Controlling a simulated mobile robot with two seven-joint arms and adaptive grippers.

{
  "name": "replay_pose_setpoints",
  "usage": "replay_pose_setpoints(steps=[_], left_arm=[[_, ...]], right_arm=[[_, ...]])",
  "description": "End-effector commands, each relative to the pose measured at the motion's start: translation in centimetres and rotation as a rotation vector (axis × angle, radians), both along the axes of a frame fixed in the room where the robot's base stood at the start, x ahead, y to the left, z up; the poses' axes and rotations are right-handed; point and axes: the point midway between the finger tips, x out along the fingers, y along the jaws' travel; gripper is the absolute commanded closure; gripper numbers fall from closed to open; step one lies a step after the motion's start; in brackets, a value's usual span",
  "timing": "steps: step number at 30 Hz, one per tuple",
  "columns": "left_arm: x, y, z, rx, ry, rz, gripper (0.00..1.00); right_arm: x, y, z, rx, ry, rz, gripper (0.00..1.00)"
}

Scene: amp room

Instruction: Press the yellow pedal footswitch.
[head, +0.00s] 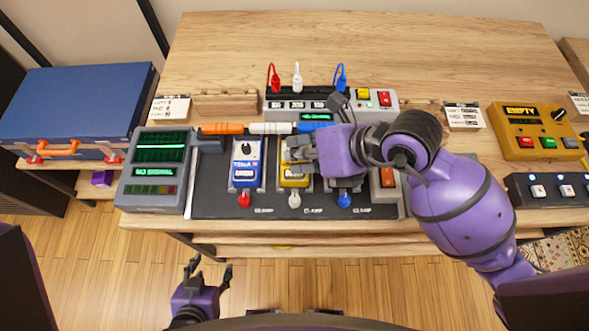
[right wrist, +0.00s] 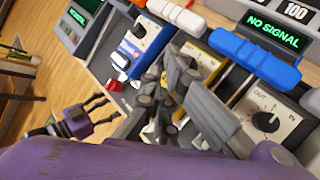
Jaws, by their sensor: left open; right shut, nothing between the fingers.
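The yellow pedal (head: 295,181) stands on the dark pedal board (head: 222,205), right of the blue pedal (head: 245,172). My right gripper (head: 293,154) is shut and empty over the upper part of the yellow pedal, hiding much of its top. I cannot tell whether the fingers touch it. In the right wrist view, the fingers (right wrist: 165,92) cover part of the yellow pedal (right wrist: 208,63); its footswitch is hard to make out. My left gripper (head: 208,273) is open and empty, in front of the bench and low in the head view.
A pale pedal with a knob (right wrist: 265,115) stands beside the yellow one. Orange (head: 222,128), white (head: 270,128) and blue (head: 312,126) jacks lie behind the pedals. The bench's back (head: 350,45) is clear.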

Motion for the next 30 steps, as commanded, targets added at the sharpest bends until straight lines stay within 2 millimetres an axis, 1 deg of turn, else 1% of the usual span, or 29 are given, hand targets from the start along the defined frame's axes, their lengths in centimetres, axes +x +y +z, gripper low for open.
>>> replay_pose_setpoints(steps=[18,30], left_arm=[[-0.34,0.02,-0.46,0.000,0.008,0.000,0.47],[-0.06,0.01,-0.11,0.000,0.002,0.000,0.47]], right_arm=[[-0.06,-0.03,-0.88,-0.002,0.003,0.000,1.00],[-0.08,-0.02,-0.69,-0.002,0.003,0.000,1.00]])
